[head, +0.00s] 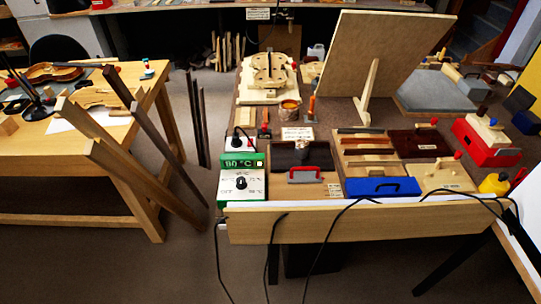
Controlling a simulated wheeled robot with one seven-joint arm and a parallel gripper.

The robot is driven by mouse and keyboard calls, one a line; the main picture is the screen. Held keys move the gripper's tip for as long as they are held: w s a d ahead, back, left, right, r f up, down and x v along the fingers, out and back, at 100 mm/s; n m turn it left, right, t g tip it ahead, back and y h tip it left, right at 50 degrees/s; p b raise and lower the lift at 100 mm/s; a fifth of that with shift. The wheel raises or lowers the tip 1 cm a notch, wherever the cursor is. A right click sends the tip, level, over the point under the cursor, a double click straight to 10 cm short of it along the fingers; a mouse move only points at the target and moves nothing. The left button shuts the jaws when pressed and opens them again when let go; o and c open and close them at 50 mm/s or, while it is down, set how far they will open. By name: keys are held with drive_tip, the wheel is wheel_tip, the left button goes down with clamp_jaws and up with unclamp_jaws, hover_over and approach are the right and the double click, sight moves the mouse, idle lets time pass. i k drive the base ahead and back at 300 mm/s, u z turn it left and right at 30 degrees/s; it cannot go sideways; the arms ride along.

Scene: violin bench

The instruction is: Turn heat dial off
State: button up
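A green and white heat controller (229,188) stands at the near left corner of the bench. Its dark display (238,163) shows green characters that look like 80 °C. Below the display, a black round dial (241,183) sits on the white front panel. The panel's markings and the dial's exact setting are too small to read. My gripper is not in view.
Right of the controller lie a red-handled tool (305,175) and a blue box (382,188). Black cables hang over the bench's front board (330,223). Long wooden pieces (140,170) lean by the left table (160,85). Floor (180,265) at the front left is clear.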

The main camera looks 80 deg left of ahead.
sight(241, 184)
drive_tip(key=u, duration=3.05)
drive_tip(key=k, duration=0.45)
drive_tip(key=z, duration=0.2)
drive_tip(key=i, duration=1.15)
drive_tip(key=u, duration=0.35)
